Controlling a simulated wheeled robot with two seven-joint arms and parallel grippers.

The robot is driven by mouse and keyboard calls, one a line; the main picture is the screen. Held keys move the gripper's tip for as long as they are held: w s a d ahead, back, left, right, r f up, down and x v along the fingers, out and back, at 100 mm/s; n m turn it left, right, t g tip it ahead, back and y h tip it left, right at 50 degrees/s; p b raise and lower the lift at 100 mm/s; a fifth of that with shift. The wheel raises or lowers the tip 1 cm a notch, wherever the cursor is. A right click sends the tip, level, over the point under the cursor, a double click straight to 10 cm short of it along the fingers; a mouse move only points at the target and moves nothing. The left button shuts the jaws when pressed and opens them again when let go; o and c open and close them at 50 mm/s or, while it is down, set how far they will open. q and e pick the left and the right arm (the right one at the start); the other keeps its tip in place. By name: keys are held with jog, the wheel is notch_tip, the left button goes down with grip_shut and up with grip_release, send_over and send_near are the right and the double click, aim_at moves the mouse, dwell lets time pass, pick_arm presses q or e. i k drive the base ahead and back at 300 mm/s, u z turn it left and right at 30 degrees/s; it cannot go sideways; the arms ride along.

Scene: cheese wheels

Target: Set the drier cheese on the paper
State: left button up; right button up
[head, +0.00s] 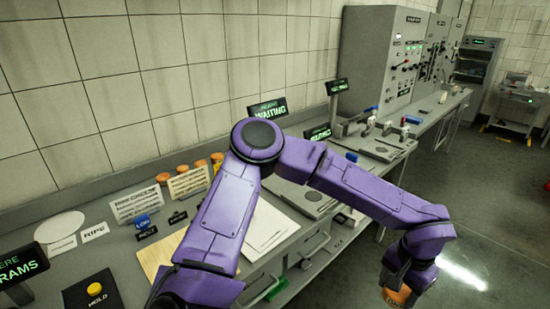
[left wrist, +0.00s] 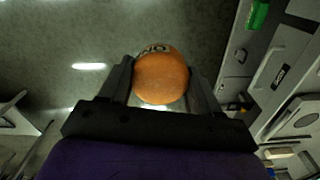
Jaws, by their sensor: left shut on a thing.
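My left arm reaches across the bench, and my left gripper (head: 397,290) hangs at the lower right, off the bench and above the floor. It is shut on an orange cheese wheel (head: 397,298), partly cut off by the frame edge. In the left wrist view the orange cheese (left wrist: 160,78) sits between the two fingers of the gripper (left wrist: 160,85), with dark letters on its top that I cannot read surely. A white paper sheet (head: 266,232) lies on the bench, partly hidden by my arm. My right gripper is not in view.
Several orange wheels (head: 162,178) stand at the back of the bench behind white cards (head: 137,204). A tan board (head: 160,252) lies left of the paper. A yellow HOLD button (head: 95,289) is at front left. Signs and a control cabinet (head: 385,60) stand behind.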

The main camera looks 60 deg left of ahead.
aim_at(260, 230)
jog(key=u, duration=0.65)
jog(key=i, duration=0.9)
jog(key=u, duration=1.05)
